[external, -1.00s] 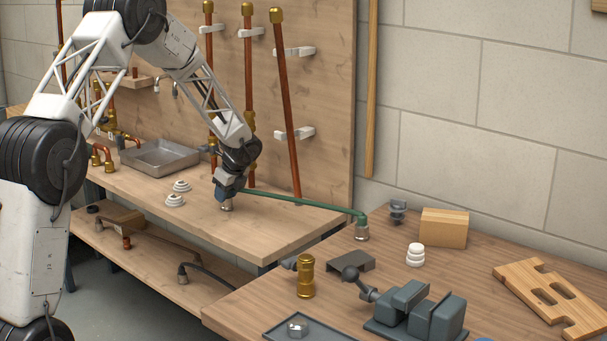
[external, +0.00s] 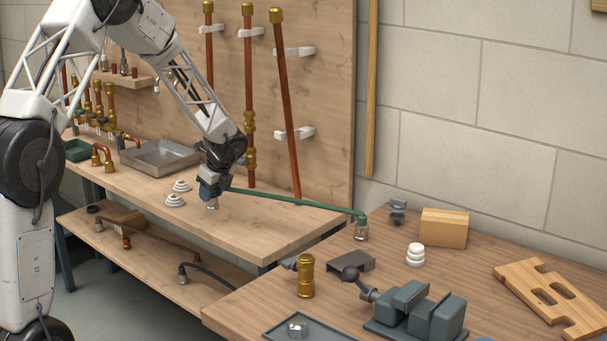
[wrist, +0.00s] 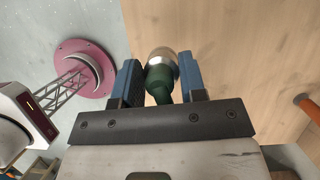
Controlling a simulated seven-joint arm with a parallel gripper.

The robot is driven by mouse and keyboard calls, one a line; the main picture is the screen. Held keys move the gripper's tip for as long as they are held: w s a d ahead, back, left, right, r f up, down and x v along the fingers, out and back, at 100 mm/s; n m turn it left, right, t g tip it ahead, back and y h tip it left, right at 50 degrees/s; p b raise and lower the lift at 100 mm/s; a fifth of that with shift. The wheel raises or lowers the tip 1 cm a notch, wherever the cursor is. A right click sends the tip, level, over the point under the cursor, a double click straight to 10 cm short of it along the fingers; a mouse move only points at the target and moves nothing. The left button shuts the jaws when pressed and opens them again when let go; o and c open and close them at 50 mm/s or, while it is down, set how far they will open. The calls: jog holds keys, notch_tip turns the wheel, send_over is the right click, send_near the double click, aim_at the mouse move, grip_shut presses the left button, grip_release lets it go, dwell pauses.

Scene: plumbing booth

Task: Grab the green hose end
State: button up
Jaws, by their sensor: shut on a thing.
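The green hose (external: 290,200) runs from my gripper across the gap between the two benches. Its far end has a metal fitting (external: 361,232) and stands on the right bench. My gripper (external: 211,194) is over the left bench, with its fingers pointing down. In the wrist view my gripper (wrist: 160,82) has its two blue fingers on either side of the near green hose end (wrist: 160,85), shut on it. That end's silver fitting (wrist: 162,58) sticks out beyond the fingers and also shows below them in the external view (external: 212,205).
White stepped fittings (external: 175,200) lie left of my gripper, near a metal tray (external: 160,155). Copper pipes (external: 287,110) stand along the back board. A vise (external: 420,312), brass fitting (external: 305,277) and wooden block (external: 444,228) occupy the right bench.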

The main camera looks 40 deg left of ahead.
jog(key=s+d, duration=0.2)
jog(key=s, duration=0.4)
jog(key=shift+s+d+r, duration=0.15)
jog(key=shift+d+r, duration=0.1)
jog(key=shift+r, duration=0.05)
